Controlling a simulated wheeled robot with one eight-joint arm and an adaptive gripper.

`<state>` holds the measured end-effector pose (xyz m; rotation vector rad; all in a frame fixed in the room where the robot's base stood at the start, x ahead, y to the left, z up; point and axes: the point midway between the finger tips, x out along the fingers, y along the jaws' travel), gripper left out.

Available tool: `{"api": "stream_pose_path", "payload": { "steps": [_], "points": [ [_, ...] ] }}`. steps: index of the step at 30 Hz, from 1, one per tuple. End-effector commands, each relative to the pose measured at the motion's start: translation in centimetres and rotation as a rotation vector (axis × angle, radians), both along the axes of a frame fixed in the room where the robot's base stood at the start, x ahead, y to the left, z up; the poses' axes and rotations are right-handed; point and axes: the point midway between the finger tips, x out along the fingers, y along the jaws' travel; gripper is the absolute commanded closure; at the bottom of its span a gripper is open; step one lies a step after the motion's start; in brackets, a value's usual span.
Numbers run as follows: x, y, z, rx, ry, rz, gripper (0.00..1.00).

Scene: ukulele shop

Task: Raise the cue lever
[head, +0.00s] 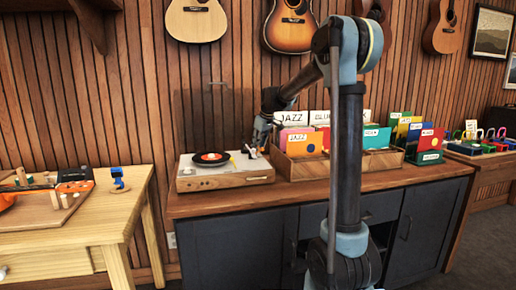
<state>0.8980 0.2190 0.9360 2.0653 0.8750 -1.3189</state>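A turntable (238,172) with a pale wooden body stands on the dark cabinet's wooden top. A black record with an orange label (212,157) lies on its platter. Its clear lid stands raised behind it. My gripper (254,150) is at the right side of the turntable, over the tonearm area, pointing down. The cue lever is too small to make out, and my gripper covers part of that corner. The fingers are too small to tell whether they are open or shut, or touching anything.
Wooden bins with record sleeves (380,160) stand close to the right of the turntable. A light wooden workbench (105,215) with tools stands at the left. Guitars (290,25) hang on the slatted wall. The cabinet top (215,203) in front of the turntable is clear.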

Motion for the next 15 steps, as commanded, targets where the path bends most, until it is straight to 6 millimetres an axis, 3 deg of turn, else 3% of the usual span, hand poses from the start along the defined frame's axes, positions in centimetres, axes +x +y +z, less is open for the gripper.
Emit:
{"api": "stream_pose_path", "payload": {
  "steps": [13, 14, 15],
  "points": [
    [0.31, 0.27, -1.03, 0.0, 0.0, 0.0, 0.78],
    [0.31, 0.27, -1.03, 0.0, 0.0, 0.0, 0.8],
    [0.31, 0.26, -1.02, 0.0, 0.0, 0.0, 0.89]
  ]
}}
